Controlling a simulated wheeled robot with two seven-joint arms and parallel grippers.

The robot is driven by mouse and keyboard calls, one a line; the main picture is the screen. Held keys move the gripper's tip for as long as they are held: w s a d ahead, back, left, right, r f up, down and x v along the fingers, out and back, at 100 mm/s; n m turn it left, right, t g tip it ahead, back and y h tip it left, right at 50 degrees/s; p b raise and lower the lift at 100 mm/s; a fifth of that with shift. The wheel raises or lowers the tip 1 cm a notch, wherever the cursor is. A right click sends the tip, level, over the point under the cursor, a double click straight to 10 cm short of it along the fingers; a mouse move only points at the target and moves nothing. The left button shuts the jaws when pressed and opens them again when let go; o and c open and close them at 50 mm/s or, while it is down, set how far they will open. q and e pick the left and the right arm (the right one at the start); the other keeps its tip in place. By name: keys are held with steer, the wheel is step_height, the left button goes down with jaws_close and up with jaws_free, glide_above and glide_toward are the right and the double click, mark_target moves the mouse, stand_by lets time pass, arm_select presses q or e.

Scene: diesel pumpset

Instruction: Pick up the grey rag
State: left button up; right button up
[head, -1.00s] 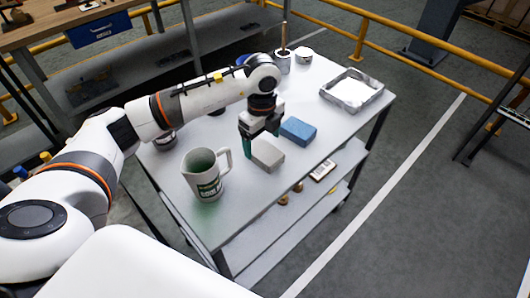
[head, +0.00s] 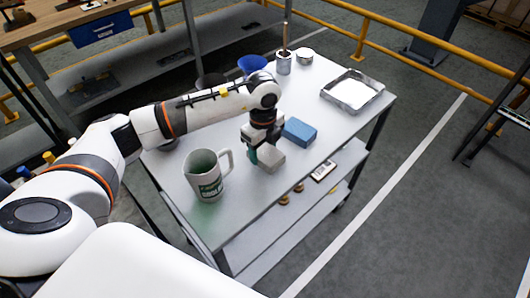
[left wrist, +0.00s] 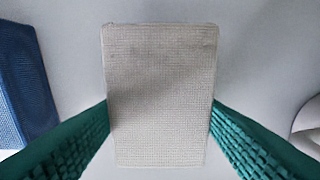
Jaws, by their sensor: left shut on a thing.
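The grey rag (head: 272,160) is a pale folded block with a woven surface near the middle of the white trolley top. My left gripper (head: 262,156) is shut on it from above. In the left wrist view the rag (left wrist: 160,95) sits between the green ribbed fingers, one against each long side. I cannot tell whether the rag touches the trolley top or is slightly raised. My right gripper is not in view.
A blue block (head: 299,132) lies close behind the rag. A jug (head: 204,177) stands to its left. A metal tray (head: 351,91), a cup (head: 283,64) and a blue funnel (head: 252,64) are farther back on the trolley (head: 318,95). Its right front is clear.

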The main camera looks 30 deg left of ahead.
mark_target(264, 150)
arm_select(q)
step_height(264, 150, up, 10)
steer(key=b, duration=0.1)
steer(key=o, duration=0.4)
steer(key=c, duration=0.3)
